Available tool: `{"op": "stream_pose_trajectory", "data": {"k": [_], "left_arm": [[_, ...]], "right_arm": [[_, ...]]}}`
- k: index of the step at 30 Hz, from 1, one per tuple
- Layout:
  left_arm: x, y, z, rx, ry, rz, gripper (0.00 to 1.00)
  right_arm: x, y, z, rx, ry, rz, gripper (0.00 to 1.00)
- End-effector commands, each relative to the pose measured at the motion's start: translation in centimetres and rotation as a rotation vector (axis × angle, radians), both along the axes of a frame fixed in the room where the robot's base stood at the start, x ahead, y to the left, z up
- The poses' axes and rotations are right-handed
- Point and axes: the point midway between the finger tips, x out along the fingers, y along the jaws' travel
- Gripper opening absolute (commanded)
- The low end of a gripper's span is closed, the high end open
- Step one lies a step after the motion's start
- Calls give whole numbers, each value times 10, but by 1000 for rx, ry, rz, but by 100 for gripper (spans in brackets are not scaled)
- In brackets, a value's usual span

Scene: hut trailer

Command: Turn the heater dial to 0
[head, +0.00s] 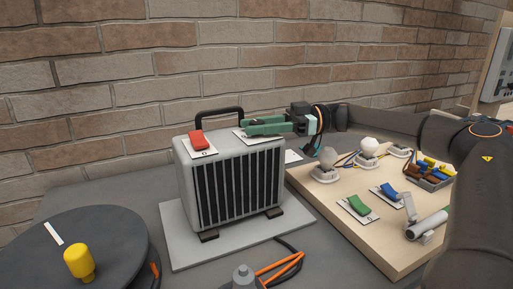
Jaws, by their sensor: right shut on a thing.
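The heater (232,184) is a grey box with a black front grille and a black top handle. It stands upright on a light grey base plate (180,243). A red rocker switch (198,140) sits on its top at the left. My right gripper (247,127), with green fingers, reaches in from the right over the right part of the heater's top. It is shut on the heater dial there, above a white label plate (239,134). The fingers hide the dial, so its setting cannot be read. My left gripper is not in view.
A wooden board (335,212) at right carries bulbs, a green switch (358,205), a blue switch (389,191) and wires. A dark round disc (110,245) with a yellow knob (79,262) is at front left. A brick wall stands close behind.

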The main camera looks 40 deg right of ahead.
Motion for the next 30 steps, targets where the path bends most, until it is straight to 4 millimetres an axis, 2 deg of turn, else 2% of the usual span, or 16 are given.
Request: {"op": "stream_pose_trajectory", "data": {"k": [1,21,30], "left_arm": [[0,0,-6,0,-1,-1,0],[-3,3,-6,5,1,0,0],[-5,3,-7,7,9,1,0]], "right_arm": [[1,1,-7,-8,9,17,0],[2,4,-1,-4,8,311,0],[1,5,0,-1,1,381,0]]}}
